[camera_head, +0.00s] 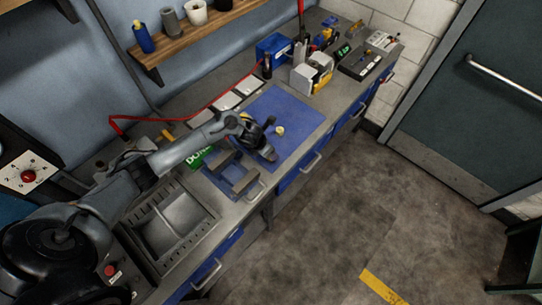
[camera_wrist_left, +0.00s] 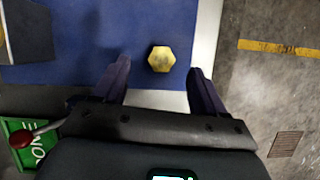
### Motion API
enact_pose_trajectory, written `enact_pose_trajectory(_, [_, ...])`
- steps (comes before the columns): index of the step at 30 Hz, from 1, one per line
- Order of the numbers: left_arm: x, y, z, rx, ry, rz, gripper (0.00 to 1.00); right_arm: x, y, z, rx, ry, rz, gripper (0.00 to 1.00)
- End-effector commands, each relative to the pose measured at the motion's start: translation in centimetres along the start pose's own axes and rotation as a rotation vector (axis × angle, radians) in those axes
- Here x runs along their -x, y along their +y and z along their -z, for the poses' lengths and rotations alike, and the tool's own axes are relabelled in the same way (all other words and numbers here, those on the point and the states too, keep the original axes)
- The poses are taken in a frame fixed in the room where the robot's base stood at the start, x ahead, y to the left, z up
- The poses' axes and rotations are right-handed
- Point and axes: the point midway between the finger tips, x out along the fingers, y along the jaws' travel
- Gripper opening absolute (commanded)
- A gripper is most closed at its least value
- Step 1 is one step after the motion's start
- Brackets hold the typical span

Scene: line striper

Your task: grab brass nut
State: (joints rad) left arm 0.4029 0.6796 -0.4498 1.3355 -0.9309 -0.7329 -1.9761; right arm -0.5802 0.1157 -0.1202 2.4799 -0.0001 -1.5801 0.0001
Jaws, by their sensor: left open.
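The brass nut (camera_head: 280,130) is a small yellow hexagonal piece lying on the blue mat (camera_head: 300,117) on the workbench. In the left wrist view the brass nut (camera_wrist_left: 161,59) sits just ahead of and between the fingertips, nearer the mat's edge. My left gripper (camera_head: 270,137) is open and empty, above the mat beside the nut. Its two dark fingers (camera_wrist_left: 158,75) are spread wide, apart from the nut. My right gripper is in neither view.
A green box (camera_head: 199,158) and a grey metal block (camera_head: 228,172) stand left of the mat, near the sink (camera_head: 172,222). A blue box (camera_head: 274,50) and a white-grey machine (camera_head: 312,74) stand behind the mat. The mat around the nut is clear.

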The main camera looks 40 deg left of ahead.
Motion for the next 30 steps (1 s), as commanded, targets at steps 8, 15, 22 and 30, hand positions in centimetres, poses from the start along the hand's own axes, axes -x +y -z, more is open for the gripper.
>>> enact_pose_trajectory(8, [-3.5,-0.3,0.3,0.005,0.002,0.001,0.71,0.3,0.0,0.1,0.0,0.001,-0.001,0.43])
enact_pose_trajectory(15, [-4.6,-0.2,0.3,0.002,0.0,0.0,0.71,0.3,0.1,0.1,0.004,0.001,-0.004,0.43])
enact_pose_trajectory(22, [-4.6,-0.2,0.3,0.001,0.0,-0.001,0.65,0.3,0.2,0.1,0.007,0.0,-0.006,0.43])
enact_pose_trajectory(30, [-4.6,-0.2,0.3,0.001,0.001,-0.001,0.24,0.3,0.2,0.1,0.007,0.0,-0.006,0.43])
